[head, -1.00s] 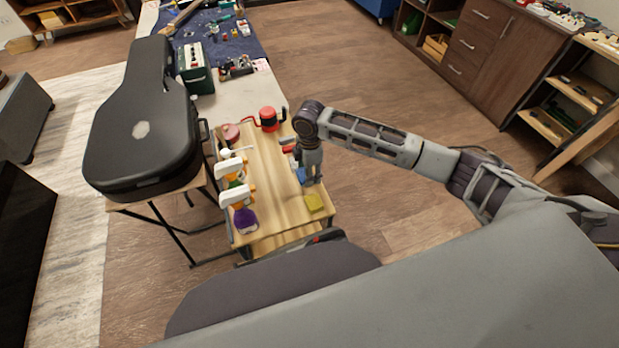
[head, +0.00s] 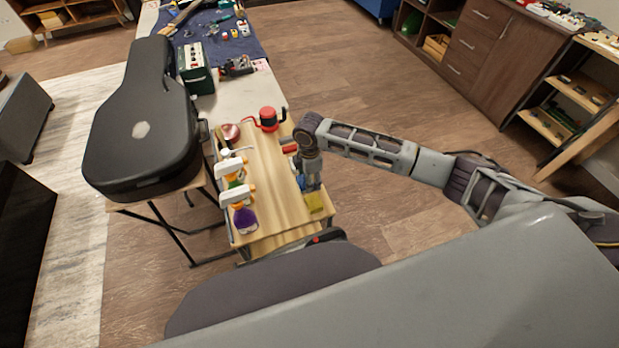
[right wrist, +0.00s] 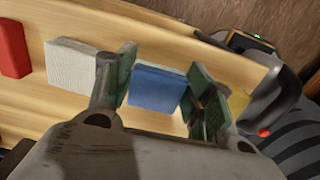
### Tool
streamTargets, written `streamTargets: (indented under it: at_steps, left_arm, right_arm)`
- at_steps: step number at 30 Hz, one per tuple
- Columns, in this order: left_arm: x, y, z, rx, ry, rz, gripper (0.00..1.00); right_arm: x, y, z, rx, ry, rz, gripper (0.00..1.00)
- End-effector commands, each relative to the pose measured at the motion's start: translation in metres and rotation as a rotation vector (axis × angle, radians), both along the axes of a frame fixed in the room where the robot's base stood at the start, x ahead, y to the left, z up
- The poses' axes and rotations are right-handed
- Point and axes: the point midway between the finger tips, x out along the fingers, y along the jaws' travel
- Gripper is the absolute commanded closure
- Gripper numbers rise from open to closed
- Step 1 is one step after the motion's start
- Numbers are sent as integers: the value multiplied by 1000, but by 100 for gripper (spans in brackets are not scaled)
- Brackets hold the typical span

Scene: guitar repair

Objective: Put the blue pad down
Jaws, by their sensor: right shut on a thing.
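The blue pad (right wrist: 157,90) is between the two fingers of my right gripper (right wrist: 165,98), which is shut on it. In the head view the right gripper (head: 311,184) points down over the right edge of the small wooden table (head: 273,190), and a bit of the blue pad (head: 301,183) shows beside it. The pad is close to the tabletop; I cannot tell whether it touches. A yellow pad (head: 314,203) lies just nearer to me, partly hidden by a finger in the wrist view. My left gripper is not in view.
A white pad (right wrist: 72,66) and a red pad (right wrist: 13,50) lie in line beside the blue one. Spray bottles (head: 242,215) stand along the table's left side. A red pot (head: 268,118) is at the back. The table's middle is clear.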

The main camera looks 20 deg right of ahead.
Motion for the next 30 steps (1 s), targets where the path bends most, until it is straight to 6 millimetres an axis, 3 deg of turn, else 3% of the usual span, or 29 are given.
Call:
streamTargets:
  at_steps: [2, 3, 4, 19, 30]
  left_arm:
    - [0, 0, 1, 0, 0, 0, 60]
    - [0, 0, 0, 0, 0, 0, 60]
    - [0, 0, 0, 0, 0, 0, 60]
    - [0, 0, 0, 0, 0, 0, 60]
    - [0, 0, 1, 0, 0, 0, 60]
  right_arm:
    - [0, 0, -1, 0, 1, 0, 66]
    - [0, 0, -1, 0, 0, 0, 42]
    - [0, 0, -1, 0, 0, 0, 38]
    - [0, 0, 4, 0, 0, 0, 38]
    - [1, 0, 45, 0, -2, 0, 38]
